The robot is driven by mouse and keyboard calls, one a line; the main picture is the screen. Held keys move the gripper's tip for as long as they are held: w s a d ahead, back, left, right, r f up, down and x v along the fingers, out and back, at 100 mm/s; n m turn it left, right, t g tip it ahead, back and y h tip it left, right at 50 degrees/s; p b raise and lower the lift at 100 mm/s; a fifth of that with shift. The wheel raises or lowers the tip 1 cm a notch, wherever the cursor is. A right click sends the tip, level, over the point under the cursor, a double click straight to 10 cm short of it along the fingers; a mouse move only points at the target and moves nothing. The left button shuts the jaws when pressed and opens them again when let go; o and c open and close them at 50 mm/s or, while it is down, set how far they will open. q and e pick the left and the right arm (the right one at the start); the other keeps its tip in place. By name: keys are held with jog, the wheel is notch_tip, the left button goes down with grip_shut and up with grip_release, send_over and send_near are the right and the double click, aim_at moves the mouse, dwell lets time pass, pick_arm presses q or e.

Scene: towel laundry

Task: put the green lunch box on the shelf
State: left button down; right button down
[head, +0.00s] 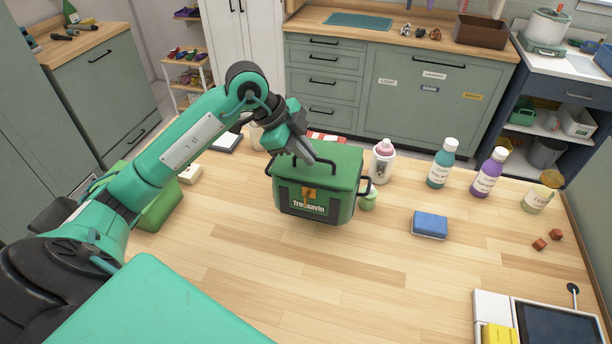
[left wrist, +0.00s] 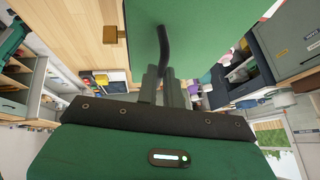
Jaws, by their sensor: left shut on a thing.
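The green lunch box (head: 318,185) has a dark front panel with lettering, an orange latch and dark handles. It is at the middle of the wooden table in the head view. My left gripper (head: 303,157) is above its lid and shut on the dark top handle. In the left wrist view, the handle (left wrist: 164,45) runs between the fingers, with the green lid (left wrist: 200,25) behind it. I cannot tell whether the box's bottom touches the table. My right gripper is not in view. A shelf rack (head: 188,55) with small items stands at the back left.
The wooden table (head: 320,275) is clear in front of the box. A baby bottle (head: 382,163), a teal bottle (head: 441,165), a purple bottle (head: 488,175) and a blue sponge (head: 430,224) are to its right. A dark blue shelf unit (head: 560,95) stands at the back right.

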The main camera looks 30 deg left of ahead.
aim_at(305, 179)
pick_arm(q)
notch_tip(305, 179, down, 8)
jog(key=shift+f+p, duration=0.1)
jog(key=shift+p, duration=0.75)
jog(key=c, duration=1.5)
grip_release()
jog(key=shift+c, duration=0.2)
